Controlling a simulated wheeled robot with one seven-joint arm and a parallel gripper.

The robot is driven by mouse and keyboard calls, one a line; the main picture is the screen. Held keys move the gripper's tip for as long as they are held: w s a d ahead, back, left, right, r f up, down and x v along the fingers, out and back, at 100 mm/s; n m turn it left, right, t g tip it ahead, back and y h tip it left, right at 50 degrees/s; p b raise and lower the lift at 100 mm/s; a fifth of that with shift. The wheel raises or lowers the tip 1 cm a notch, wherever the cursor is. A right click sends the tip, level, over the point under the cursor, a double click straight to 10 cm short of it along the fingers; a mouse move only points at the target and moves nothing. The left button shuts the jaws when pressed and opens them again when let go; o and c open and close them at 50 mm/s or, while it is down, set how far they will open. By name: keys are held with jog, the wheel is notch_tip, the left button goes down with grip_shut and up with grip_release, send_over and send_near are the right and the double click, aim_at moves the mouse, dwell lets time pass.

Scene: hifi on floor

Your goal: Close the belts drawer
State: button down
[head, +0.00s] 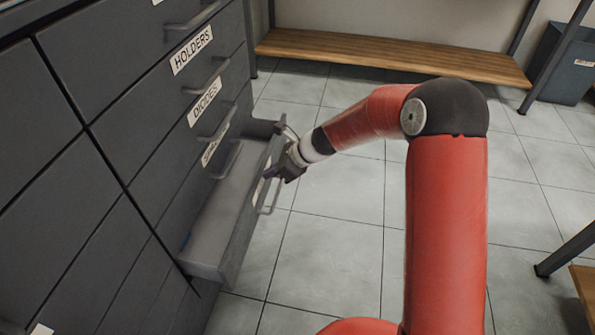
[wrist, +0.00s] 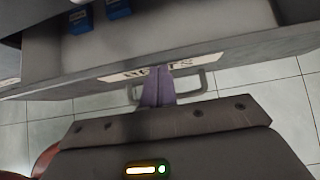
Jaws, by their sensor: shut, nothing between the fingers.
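The open drawer (head: 230,262) sticks out low from the grey cabinet, above the floor. In the wrist view its front (wrist: 235,58) carries a white label (wrist: 118,74), partly hidden by my fingers, so I cannot read it fully. A grey bar handle (wrist: 204,84) sits on the front; it also shows in the head view (head: 268,211). My gripper (head: 272,172) is at the front's outer side, by the label and handle. In the wrist view its purple fingers (wrist: 158,76) are together and empty, tips at the label. I cannot tell whether they touch it.
Two blue boxes (wrist: 80,21) (wrist: 118,8) lie in the drawer. Drawers labelled HOLDERS (head: 192,50) and DIODES (head: 205,102) are shut above. A wooden bench (head: 390,55) and a dark bin (head: 565,65) stand at the back. The tiled floor before the drawer is clear.

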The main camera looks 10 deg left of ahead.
jog(key=a+p, duration=0.1)
jog(key=a, duration=0.6)
jog(key=shift+w+a+p, duration=0.15)
jog(key=shift+a+p, duration=0.1)
jog(key=shift+p, duration=0.15)
jog(key=shift+d, duration=0.15)
